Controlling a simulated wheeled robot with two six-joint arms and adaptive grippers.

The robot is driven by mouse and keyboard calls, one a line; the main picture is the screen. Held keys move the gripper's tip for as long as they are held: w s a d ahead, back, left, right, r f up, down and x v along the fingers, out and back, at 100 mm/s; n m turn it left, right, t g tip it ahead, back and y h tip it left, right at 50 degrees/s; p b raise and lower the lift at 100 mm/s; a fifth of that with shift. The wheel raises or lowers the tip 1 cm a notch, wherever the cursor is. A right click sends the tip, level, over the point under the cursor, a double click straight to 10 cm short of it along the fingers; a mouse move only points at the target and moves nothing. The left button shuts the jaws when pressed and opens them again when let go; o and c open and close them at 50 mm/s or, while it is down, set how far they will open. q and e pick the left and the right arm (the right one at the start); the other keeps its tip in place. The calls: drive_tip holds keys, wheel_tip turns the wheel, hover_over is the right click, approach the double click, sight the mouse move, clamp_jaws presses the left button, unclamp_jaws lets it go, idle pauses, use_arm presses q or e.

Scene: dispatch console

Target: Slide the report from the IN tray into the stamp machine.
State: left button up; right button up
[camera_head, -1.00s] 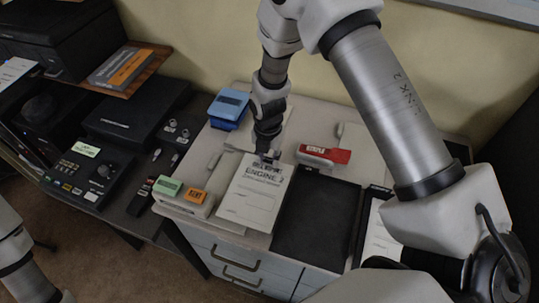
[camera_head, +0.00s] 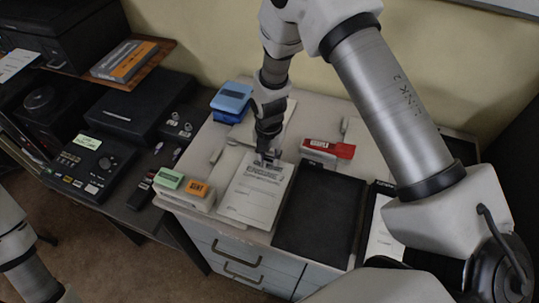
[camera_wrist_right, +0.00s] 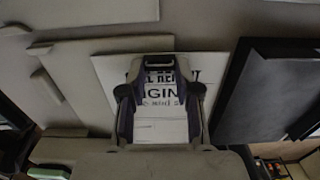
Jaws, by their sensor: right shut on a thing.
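The report (camera_head: 252,199) is a white sheet or booklet with dark printing, just left of an empty black tray (camera_head: 318,213) in the head view. My right gripper (camera_head: 268,159) is shut on the report's far edge; the right wrist view shows the printed cover (camera_wrist_right: 160,112) between the fingers (camera_wrist_right: 160,100). I cannot tell whether the report touches the top. My left gripper is out of view.
A second black tray (camera_head: 372,205) holding a white paper stands further right. A red-topped object (camera_head: 330,149) and a blue object (camera_head: 231,99) stand behind. My right arm crosses the right side.

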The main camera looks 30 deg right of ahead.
sight(245, 156)
drive_tip(key=shift+w+a, duration=0.1)
drive_tip(key=shift+w, duration=0.05)
drive_tip(key=shift+w+a, duration=1.55)
drive_tip(key=shift+w, duration=0.2)
drive_tip(key=shift+a, duration=0.1)
drive_tip(key=shift+w+a+f, duration=0.1)
drive_tip(key=shift+w+a, duration=0.3)
drive_tip(key=shift+w, duration=0.1)
drive_tip(key=shift+w, duration=0.1)
idle(0.4)
drive_tip(key=shift+w+a, duration=0.2)
idle(0.7)
drive_tip(key=o, duration=1.2)
drive_tip(key=shift+w+a, duration=0.1)
drive_tip(key=shift+c, duration=0.2)
